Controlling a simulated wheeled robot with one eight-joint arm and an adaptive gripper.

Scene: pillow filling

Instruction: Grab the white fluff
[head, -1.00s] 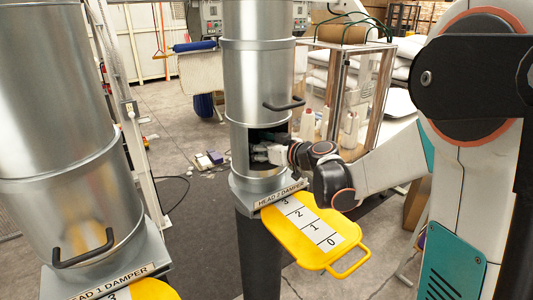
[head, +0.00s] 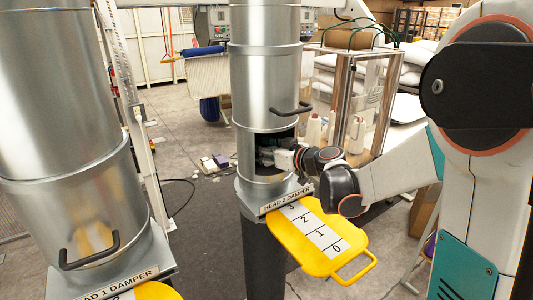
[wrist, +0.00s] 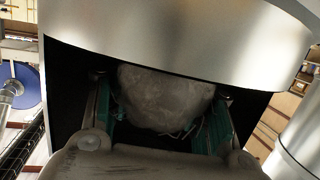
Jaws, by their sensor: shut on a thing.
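The white fluff (wrist: 165,98) shows in the wrist view as a pale, greyish lump inside the dark opening of the head 2 column. My gripper (wrist: 165,120) has a finger on each side of the lump and is shut on it. Loose strands hang at the lump's lower edge. In the head view my gripper (head: 275,155) reaches into the opening of the metal column (head: 265,90) from the right. The fluff cannot be made out clearly there, as the gripper and the dark opening hide it.
The opening's metal rim (wrist: 190,40) is close above the gripper. The yellow damper plate (head: 318,238) juts out below the opening. The head 1 column (head: 70,110) stands at left. A clear-sided cabinet (head: 345,100) stands behind my arm.

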